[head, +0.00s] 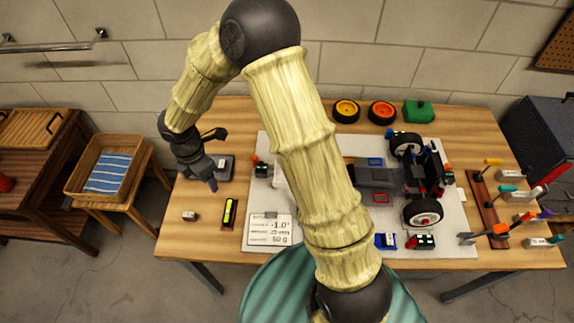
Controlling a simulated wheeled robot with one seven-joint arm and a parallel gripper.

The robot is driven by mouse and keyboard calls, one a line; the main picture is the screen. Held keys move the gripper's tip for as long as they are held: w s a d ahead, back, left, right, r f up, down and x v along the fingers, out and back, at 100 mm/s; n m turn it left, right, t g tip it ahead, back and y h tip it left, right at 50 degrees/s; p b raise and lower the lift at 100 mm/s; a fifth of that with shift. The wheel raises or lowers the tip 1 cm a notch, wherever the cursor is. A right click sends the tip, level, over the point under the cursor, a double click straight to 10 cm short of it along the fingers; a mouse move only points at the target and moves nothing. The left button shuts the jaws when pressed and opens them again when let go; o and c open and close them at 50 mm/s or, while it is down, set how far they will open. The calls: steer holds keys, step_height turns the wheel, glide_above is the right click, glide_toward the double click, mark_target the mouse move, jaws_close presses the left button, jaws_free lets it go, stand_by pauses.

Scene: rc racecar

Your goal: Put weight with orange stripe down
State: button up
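My gripper (208,181) hangs low over the left part of the wooden table, beside and partly in front of a small grey device (228,174). Its fingers are tiny and dark here, and I cannot tell whether they hold anything. A bluish tip shows at its lower end. I cannot make out a weight with an orange stripe for certain. A small brownish block with a pale label (190,215) lies on the table in front of the gripper. My arm crosses the middle of the view and hides part of the table.
A pale mat (458,222) bears a partly built racecar (421,177). A yellow level (230,212) and an instruction card (270,231) lie near the front edge. A tool rack (487,209) is at right.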

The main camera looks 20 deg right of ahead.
steer(key=s+d+r+m+t, duration=0.1)
steer(key=s+d+r+m, duration=0.4)
steer(key=d+m, duration=0.5)
steer(key=s+d+r+m+t, duration=0.1)
steer(key=s+d+r+m, duration=0.4)
steer(key=d+m, duration=0.5)
steer(key=s+m, duration=0.1)
steer(key=m, duration=0.3)
steer(key=shift+s+r+y, duration=0.3)
steer(key=shift+s, duration=0.1)
steer(key=shift+a, duration=0.1)
